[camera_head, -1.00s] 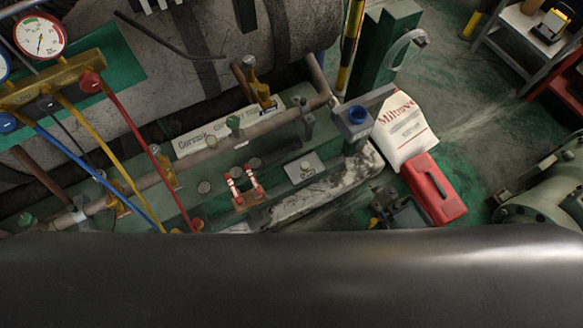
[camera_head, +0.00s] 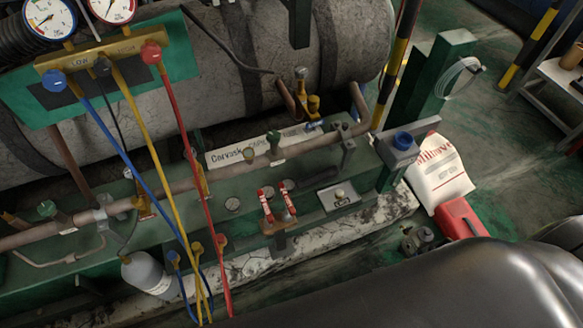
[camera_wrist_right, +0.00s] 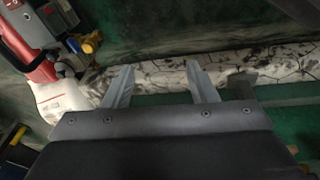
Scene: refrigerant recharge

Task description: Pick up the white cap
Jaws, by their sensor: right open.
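A small pale round piece (camera_head: 340,194) sits on a light square plate on the green bench in the head view. It may be the white cap, but it is too small to be sure. My right gripper (camera_wrist_right: 160,82) shows in the right wrist view, with its two grey fingers spread wide and nothing between them. Beyond the fingers lies a pale, dark-streaked surface with a green edge. No cap shows in the right wrist view. Neither gripper's fingers show in the head view, and a large dark smooth shape covers its lower right.
Blue, yellow and red hoses hang from the gauge manifold (camera_head: 105,52) at the left. Red-handled valves (camera_head: 277,203) stand mid-bench. A grey bottle (camera_head: 146,272) is at lower left.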

